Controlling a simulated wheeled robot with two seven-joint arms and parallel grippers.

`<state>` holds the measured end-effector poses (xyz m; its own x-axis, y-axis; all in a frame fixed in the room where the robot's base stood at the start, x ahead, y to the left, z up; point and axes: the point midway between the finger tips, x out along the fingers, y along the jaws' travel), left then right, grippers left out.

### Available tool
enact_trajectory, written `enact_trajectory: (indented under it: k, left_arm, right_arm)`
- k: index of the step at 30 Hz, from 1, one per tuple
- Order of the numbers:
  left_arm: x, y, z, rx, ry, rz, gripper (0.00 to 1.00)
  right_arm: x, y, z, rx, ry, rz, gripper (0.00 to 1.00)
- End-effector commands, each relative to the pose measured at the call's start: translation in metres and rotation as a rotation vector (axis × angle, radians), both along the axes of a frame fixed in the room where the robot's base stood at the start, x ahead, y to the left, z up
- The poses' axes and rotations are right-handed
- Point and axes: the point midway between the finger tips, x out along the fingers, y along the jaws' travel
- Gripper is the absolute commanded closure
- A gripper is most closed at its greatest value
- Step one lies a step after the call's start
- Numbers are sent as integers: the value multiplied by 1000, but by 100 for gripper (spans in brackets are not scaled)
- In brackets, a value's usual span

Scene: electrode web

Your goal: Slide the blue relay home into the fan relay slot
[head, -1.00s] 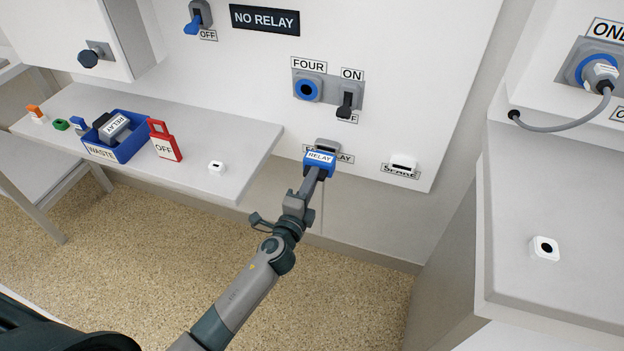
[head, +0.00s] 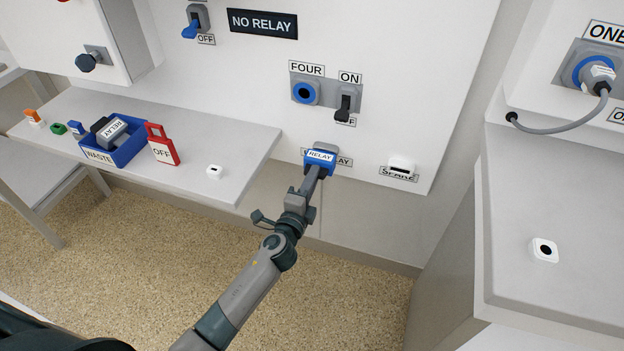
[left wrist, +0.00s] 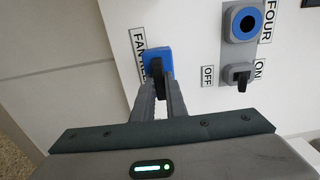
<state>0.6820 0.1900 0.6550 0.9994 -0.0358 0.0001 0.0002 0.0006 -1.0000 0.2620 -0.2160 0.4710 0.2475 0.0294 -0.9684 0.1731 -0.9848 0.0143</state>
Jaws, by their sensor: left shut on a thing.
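The blue relay (head: 321,157), with a white RELAY label on top, is at the fan relay slot low on the white panel. My left gripper (head: 316,172) is shut on it from the front. In the left wrist view the blue relay (left wrist: 157,60) shows beyond the fingers (left wrist: 158,88), against the panel beside the FAN RELAY label (left wrist: 138,60). The relay covers the slot and much of the label (head: 344,161) in the head view. I cannot tell how deep it sits. My right gripper is not in view.
The SPARE slot (head: 400,165) is to the right on the panel. Above are the FOUR socket (head: 305,92) and a black switch (head: 344,105). On the left shelf (head: 235,150) stand a blue WASTE bin (head: 127,149) holding another relay and a red OFF tag (head: 164,152).

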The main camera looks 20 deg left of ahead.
Motion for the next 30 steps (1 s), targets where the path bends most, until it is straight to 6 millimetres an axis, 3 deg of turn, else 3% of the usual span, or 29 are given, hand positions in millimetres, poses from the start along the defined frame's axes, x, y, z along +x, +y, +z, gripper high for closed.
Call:
enact_trajectory:
  k: [23,24,27,30]
  left_arm:
    - [16,-1,1,-1,-1,0,100]
    - [17,-1,1,-1,-1,0,86]
    - [16,-1,1,-1,-1,0,66]
    - [16,-1,1,-1,-1,0,66]
  right_arm:
    - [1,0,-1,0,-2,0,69]
    - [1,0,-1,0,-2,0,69]
    - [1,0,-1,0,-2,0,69]
    - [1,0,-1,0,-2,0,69]
